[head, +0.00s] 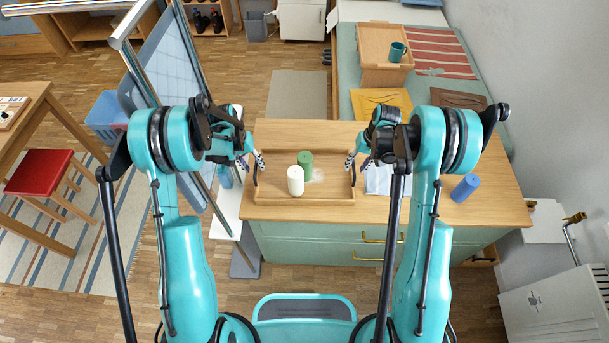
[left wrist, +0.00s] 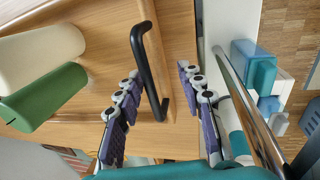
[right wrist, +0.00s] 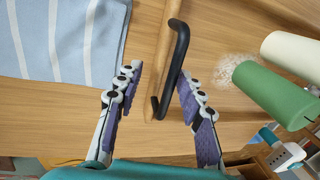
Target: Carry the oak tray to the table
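The oak tray (head: 330,193) lies on the wooden top of the green drawer cabinet in the head view. It holds a white cylinder (head: 295,181) and a green cylinder (head: 305,160), both upright. My left gripper (head: 252,161) is at the tray's left black handle; in the left wrist view its open fingers stand on either side of that handle (left wrist: 148,72). My right gripper (head: 357,163) is at the right handle; in the right wrist view its open fingers straddle that handle (right wrist: 176,70). Neither gripper is closed on a handle.
A striped cloth (head: 379,179) lies right of the tray, partly behind my right arm. A blue cylinder (head: 465,188) stands at the top's right side. A white powdery patch (right wrist: 232,72) is on the tray. A wooden table (head: 35,100) and red-seated stool (head: 38,173) stand at left.

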